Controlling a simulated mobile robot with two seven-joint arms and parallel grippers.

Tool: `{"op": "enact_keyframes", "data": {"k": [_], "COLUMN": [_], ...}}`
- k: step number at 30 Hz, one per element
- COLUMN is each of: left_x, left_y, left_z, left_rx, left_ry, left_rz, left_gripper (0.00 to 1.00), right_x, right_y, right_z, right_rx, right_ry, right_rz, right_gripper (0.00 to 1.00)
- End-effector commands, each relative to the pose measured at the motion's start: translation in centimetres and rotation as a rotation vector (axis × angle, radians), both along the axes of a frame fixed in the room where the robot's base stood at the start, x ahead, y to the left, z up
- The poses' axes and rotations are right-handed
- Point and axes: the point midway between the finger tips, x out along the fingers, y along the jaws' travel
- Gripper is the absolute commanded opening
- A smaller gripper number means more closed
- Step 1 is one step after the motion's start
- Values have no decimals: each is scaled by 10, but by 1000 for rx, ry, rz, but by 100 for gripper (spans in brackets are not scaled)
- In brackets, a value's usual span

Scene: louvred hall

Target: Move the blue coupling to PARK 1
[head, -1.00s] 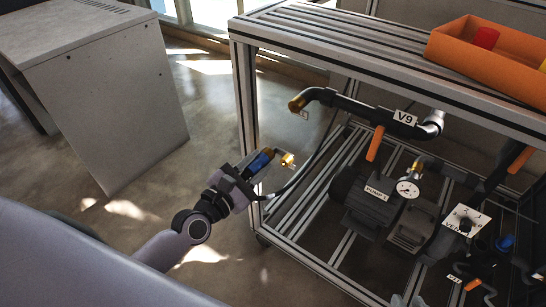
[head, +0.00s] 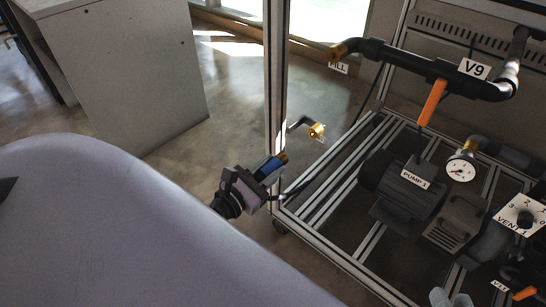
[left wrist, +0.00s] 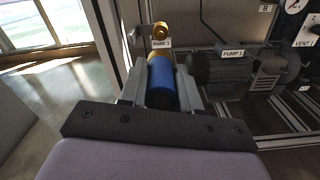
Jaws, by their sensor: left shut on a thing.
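The blue coupling (head: 267,169), a blue sleeve with a brass-coloured end, is held in my left gripper (head: 262,176). In the left wrist view the coupling (left wrist: 162,84) lies between the two shut grey fingers (left wrist: 161,92). The PARK 1 label (left wrist: 161,44) shows just beyond it, under a brass fitting (left wrist: 160,31) on a bent pipe. In the head view this brass fitting (head: 316,130) is up and right of the coupling, with a gap between them. Two grey tips at the bottom edge look like my right gripper (head: 451,299); their opening is unclear.
A frame post (head: 276,90) stands just behind my left gripper. A dark hose (head: 345,150) runs from near the coupling up to the right. PUMP 1 (head: 405,185), a gauge (head: 461,170) and the V9 pipe (head: 410,65) with its orange handle fill the frame.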

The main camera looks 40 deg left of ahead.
Motion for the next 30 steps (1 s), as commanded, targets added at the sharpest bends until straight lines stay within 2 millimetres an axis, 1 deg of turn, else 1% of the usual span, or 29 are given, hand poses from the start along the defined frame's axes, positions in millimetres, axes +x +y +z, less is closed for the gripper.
{"op": "enact_keyframes", "data": {"k": [1,9,15,21,30], "left_x": [5,41,63,74,82], "left_y": [-1,-4,-6,-7,-7], "left_z": [2,3,1,1,1], "left_rx": [-1,0,1,0,1], "left_ry": [-3,-4,-3,-2,-2], "left_rz": [0,-1,-1,-1,-1], "left_gripper": [0,0,0,0,0], "right_x": [0,1,1,1,1], "right_y": [1,3,3,2,2], "right_z": [1,1,0,0,-1], "right_rx": [2,15,16,12,11], "right_ry": [3,21,20,15,14], "right_rz": [0,4,4,2,2], "right_gripper": [34,34,34,34,34]}}
